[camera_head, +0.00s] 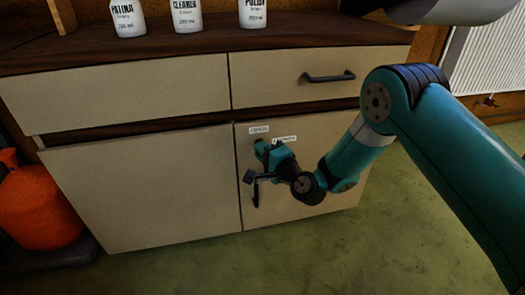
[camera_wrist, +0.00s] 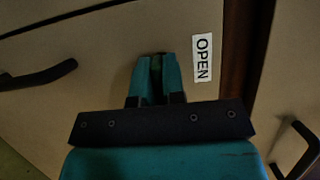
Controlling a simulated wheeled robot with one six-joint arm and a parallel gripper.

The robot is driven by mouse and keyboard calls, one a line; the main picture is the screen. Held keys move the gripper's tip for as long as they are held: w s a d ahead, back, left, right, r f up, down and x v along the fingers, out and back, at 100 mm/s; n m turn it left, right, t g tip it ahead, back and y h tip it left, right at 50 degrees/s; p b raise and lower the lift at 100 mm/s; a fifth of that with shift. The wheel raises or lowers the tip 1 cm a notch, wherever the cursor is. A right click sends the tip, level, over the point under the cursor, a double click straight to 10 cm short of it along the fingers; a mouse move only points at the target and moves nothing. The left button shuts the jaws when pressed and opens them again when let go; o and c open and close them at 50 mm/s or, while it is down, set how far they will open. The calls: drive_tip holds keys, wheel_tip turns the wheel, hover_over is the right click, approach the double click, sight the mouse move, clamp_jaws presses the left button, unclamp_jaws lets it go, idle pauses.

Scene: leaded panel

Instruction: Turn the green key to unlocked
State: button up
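The green key is a small dark green piece in the wrist view (camera_wrist: 157,66), largely covered by my fingers at the cabinet door. My gripper (camera_wrist: 157,80) has its two teal fingers close together around it, with only a narrow gap filled by the green piece. In the head view my gripper (camera_head: 262,153) reaches the upper left part of the right door (camera_head: 310,130); the key is hidden there. A white label reading OPEN (camera_wrist: 202,58) is on the door beside the fingers. The key's turn angle cannot be told.
The right door's black handle (camera_head: 255,194) is just below my gripper. A drawer with a black handle (camera_head: 329,77) is above. Bottles such as the polish (camera_head: 253,14) stand on the cabinet top. The green floor (camera_head: 400,240) is clear in front.

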drive_tip(key=shift+r+p, duration=0.15)
drive_tip(key=shift+p, duration=0.35)
clamp_jaws()
drive_tip(key=n+p, duration=0.1)
drive_tip(key=p, duration=0.2)
drive_tip(key=shift+r+n+h, duration=0.2)
drive_tip(key=shift+n+h, duration=0.2)
drive_tip(key=n+g+p, duration=0.1)
drive_tip(key=p, duration=0.2)
drive_tip(key=shift+n, duration=0.3)
drive_tip(key=n+h+p, duration=0.2)
drive_tip(key=n+p, duration=0.1)
drive_tip(key=p, duration=0.2)
drive_tip(key=shift+f, duration=0.1)
drive_tip(key=n+h, duration=0.2)
drive_tip(key=n, duration=0.1)
drive_tip(key=shift+f+n+p, duration=0.25)
drive_tip(key=shift+n+p, duration=0.05)
drive_tip(key=shift+p, duration=0.05)
drive_tip(key=n+h+b, duration=0.1)
drive_tip(key=n+h, duration=0.1)
drive_tip(key=shift+n, duration=0.4)
drive_tip(key=shift+h, duration=0.3)
